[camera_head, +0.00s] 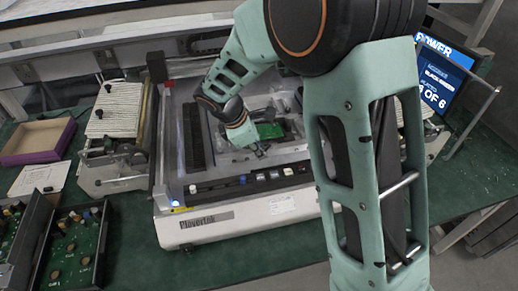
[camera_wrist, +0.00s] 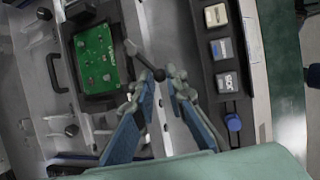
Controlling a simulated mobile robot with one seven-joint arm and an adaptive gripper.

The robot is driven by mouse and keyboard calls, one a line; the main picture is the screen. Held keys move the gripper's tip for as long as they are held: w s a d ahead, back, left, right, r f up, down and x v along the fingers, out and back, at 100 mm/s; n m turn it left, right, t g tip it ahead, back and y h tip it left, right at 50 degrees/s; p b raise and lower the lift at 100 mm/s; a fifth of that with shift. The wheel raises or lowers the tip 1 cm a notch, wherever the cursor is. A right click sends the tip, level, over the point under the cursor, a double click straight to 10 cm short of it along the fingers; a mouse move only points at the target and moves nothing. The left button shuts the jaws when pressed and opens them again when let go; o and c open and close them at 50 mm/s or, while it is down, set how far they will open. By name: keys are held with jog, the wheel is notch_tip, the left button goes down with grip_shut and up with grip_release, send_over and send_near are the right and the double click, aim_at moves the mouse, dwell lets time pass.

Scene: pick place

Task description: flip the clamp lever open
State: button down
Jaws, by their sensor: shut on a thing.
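The clamp lever (camera_wrist: 146,63) is a thin light rod with a dark ball knob, beside the right edge of a green circuit board (camera_wrist: 97,58) in the wrist view. In the head view my gripper (camera_head: 261,152) reaches down into the machine next to the green board (camera_head: 270,130). There the lever is too small and covered to make out. The board sits in a dark frame on the machine's grey plate.
The machine (camera_head: 240,222) has a front strip with several buttons; a blue knob (camera_wrist: 233,122) is near my right finger. A black handle (camera_wrist: 52,68) stands left of the board. Trays of circuit boards (camera_head: 75,245) lie at left, and a screen (camera_head: 443,82) stands at right.

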jog(key=shift+a, duration=0.1)
jog(key=shift+w+a+m+g+h, duration=0.25)
jog(key=shift+w+a+m, duration=0.1)
jog(key=shift+m, duration=0.45)
jog(key=shift+w+a+m+g+h, duration=0.2)
jog(key=shift+w+m+g, duration=0.1)
jog(key=shift+m, duration=0.5)
jog(key=shift+w+a+m+g+h+p, duration=0.2)
jog(key=shift+w+m+g+p, duration=0.25)
jog(key=shift+m, duration=0.6)
jog(key=shift+w+a+m+g+h+p, duration=0.15)
jog(key=shift+w+m+g, duration=0.3)
jog(key=shift+m, duration=0.6)
jog(key=shift+w, duration=0.1)
jog(key=c, duration=1.9)
grip_release()
jog(key=shift+c, duration=0.2)
jog(key=v, duration=1.2)
